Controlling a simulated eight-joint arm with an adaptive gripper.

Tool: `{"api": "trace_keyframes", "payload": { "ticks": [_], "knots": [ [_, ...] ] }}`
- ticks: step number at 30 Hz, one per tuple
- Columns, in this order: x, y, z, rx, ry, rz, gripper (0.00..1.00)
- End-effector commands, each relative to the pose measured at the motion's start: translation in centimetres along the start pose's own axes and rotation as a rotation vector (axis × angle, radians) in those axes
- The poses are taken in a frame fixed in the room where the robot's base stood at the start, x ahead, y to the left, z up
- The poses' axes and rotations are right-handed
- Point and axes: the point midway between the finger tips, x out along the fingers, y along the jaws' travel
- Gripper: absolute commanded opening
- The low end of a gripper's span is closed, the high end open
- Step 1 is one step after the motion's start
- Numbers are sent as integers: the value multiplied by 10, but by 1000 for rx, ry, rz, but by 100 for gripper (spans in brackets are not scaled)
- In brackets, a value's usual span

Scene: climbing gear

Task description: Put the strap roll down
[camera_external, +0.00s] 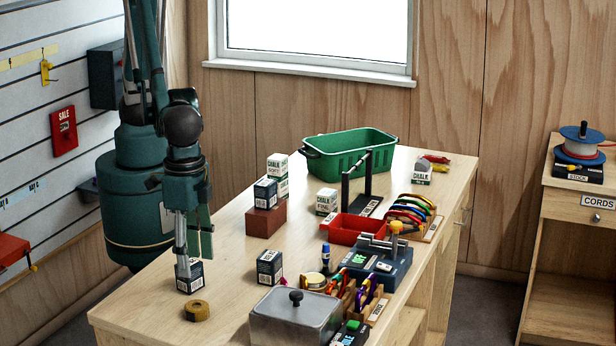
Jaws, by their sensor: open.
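A tan strap roll (197,311) lies flat on the tabletop near the table's front left edge. My gripper (194,255) points down above and behind it in the picture, apart from the roll, with its fingers open. A small dark box with a white label (190,282) stands just behind the roll, right under or in front of the fingers. Whether a finger touches this box cannot be told.
On the wooden table (150,312) are another dark box (270,267), a grey lidded tin (295,316), a brick-red block (265,220) with boxes, a green basket (348,152) and a red tray (353,230). Bare tabletop lies around the roll.

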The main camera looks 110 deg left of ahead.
Motion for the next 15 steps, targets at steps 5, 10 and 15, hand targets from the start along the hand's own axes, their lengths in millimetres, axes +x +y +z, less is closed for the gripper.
{"api": "trace_keyframes", "payload": {
  "ticks": [5, 10, 15],
  "knots": [
    [-12, -16, -8, 0, 8, 10, 49],
    [-35, -47, -21, 6, 27, 32, 49],
    [-63, -87, -35, 15, 54, 58, 49]
  ]
}}
